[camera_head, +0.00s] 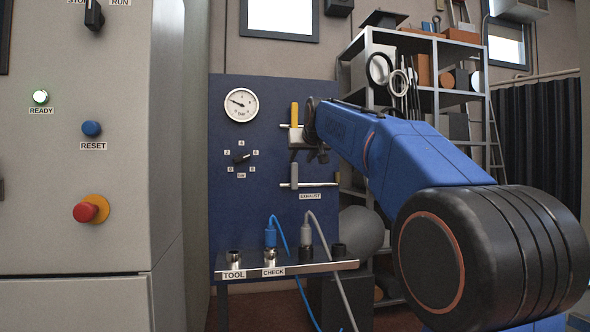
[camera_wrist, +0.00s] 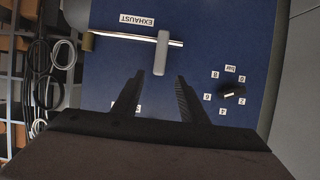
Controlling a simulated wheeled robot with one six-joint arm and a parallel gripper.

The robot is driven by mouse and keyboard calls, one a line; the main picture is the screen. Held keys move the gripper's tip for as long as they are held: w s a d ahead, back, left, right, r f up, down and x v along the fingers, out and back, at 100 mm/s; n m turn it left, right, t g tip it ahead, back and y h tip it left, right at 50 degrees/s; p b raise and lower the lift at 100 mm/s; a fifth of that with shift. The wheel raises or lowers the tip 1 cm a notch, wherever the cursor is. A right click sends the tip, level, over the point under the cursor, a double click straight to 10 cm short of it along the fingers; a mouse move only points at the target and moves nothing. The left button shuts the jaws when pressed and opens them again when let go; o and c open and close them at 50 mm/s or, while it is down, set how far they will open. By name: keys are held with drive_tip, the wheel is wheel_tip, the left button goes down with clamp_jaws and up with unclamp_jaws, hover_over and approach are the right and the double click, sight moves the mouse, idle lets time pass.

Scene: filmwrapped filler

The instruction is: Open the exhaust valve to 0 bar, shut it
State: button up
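The exhaust valve (camera_head: 294,176) is a grey lever on a thin horizontal pipe, beside an EXHAUST label, on a blue panel. The lever stands upright, crosswise to the pipe. In the wrist view the panel appears upside down, with the grey lever (camera_wrist: 162,52) just beyond my fingertips. My gripper (camera_wrist: 160,76) is open and empty, its two dark fingers apart and roughly in line with the lever's two sides. In the head view my gripper (camera_head: 316,155) is above the exhaust lever. The round bar gauge (camera_head: 241,105) has its needle pointing to the upper left; its numbers are too small to read.
A yellow-handled valve (camera_head: 294,114) is above the exhaust lever, partly hidden by my arm. A black knob (camera_head: 241,158) with a number ring is left of it. A shelf (camera_head: 300,268) below holds fittings and hoses. A grey cabinet (camera_head: 75,200) stands at the left.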

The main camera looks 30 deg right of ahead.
sight(295, 168)
drive_tip(key=x, duration=0.9)
drive_tip(key=shift+w+d+f, duration=0.1)
drive_tip(key=shift+w+f, duration=0.05)
drive_tip(key=shift+w, duration=0.1)
clamp_jaws()
